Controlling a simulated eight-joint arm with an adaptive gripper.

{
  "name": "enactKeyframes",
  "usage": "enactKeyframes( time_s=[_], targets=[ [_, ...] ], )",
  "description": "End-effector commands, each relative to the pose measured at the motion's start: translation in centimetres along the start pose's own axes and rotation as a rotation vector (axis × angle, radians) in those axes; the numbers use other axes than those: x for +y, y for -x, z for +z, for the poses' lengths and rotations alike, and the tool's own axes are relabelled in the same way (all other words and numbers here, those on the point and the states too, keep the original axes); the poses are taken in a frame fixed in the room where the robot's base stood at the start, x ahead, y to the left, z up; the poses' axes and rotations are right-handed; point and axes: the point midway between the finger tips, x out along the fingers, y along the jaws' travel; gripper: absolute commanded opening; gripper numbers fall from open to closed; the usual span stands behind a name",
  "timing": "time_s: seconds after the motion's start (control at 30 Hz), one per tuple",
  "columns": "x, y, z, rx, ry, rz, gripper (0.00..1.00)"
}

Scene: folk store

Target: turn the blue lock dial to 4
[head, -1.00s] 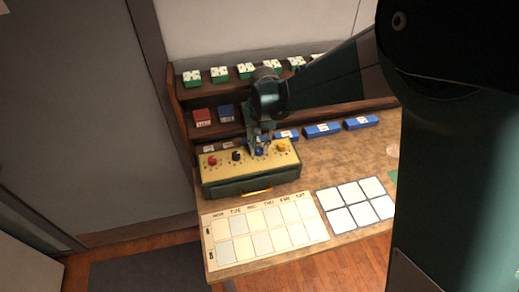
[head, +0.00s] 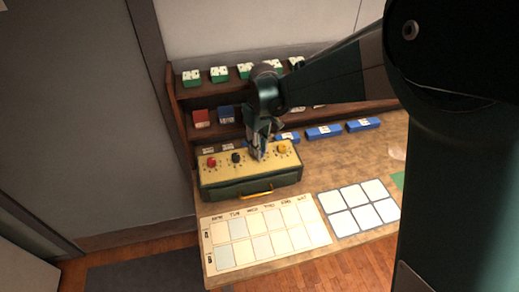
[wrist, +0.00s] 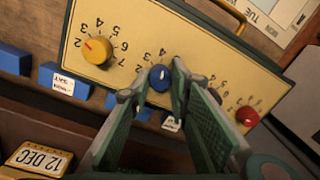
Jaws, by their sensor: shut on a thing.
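A green case with a cream top panel (head: 222,172) stands on the table and bears a row of dials. The blue dial (wrist: 160,79) sits between my gripper's fingertips (wrist: 156,93) in the wrist view. My gripper is shut on it, a finger on each side. Its white pointer mark points up in that picture, towards small upside-down figures; a 4 shows near there, but I cannot tell the exact alignment. In the head view my gripper (head: 257,153) hides the blue dial.
A yellow dial (head: 282,148) is right of my gripper; a dark dial (head: 236,157) and a red dial (head: 211,162) are left. Blue boxes (head: 324,132) lie behind on the table. A shelf (head: 188,127) stands at the back. A day chart (head: 266,232) lies in front.

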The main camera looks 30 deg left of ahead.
Motion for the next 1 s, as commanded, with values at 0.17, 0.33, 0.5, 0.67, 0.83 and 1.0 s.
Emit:
enactKeyframes(
  time_s=[0.17,0.33,0.5,0.67,0.83,1.0],
  targets=[
    [0.01,-0.01,-0.02,-0.003,0.073,0.000,0.07],
    [0.01,0.02,-0.03,-0.005,0.104,0.000,0.07],
    [0.01,0.03,-0.03,-0.005,0.110,0.000,0.07],
    [0.01,0.03,-0.03,-0.005,0.109,0.000,0.07],
    [0.01,0.02,-0.03,-0.005,0.108,0.000,0.34],
    [0.00,0.01,-0.02,-0.005,0.108,0.000,0.34]
  ],
)
